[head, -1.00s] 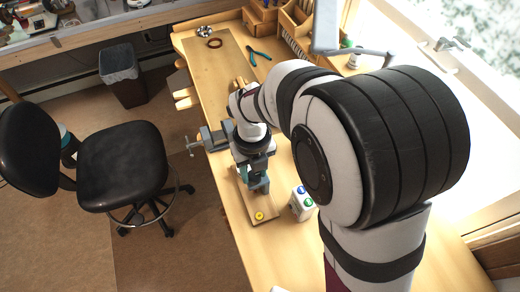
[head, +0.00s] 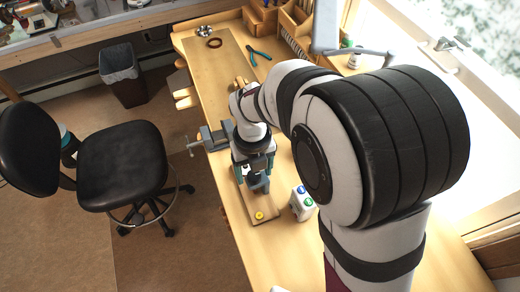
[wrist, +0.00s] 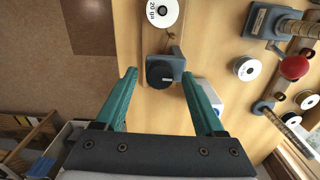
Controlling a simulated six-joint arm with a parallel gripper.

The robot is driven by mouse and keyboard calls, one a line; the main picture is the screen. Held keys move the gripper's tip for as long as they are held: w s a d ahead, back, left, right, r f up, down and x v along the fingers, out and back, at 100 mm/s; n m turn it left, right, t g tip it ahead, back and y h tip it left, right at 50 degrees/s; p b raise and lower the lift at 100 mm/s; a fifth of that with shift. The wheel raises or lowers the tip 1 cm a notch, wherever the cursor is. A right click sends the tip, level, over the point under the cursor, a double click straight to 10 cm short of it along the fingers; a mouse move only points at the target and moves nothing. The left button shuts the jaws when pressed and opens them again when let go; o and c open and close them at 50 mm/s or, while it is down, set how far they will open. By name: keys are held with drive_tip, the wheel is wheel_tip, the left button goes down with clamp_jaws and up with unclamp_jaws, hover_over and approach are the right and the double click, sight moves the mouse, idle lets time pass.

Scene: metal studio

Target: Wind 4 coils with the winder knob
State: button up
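In the wrist view the black round winder knob (wrist: 160,74) sits on a grey winder body (wrist: 174,63). My gripper (wrist: 158,72) is open. Its two teal fingers point toward the winder, one tip to each side of the knob with gaps between. I cannot tell how far the knob lies beyond the tips. A white spool marked "20 ga" (wrist: 161,12) is past the winder at the top edge. In the head view my gripper (head: 256,178) is over the wooden board (head: 265,207) on the bench and hides most of the winder.
A grey vise (head: 212,139) is behind. Pliers (head: 258,54) lie farther back.

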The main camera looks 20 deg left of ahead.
sight(254, 175)
wheel_tip(254, 175, up, 16)
idle(0.4)
drive_tip(key=shift+f, duration=0.1)
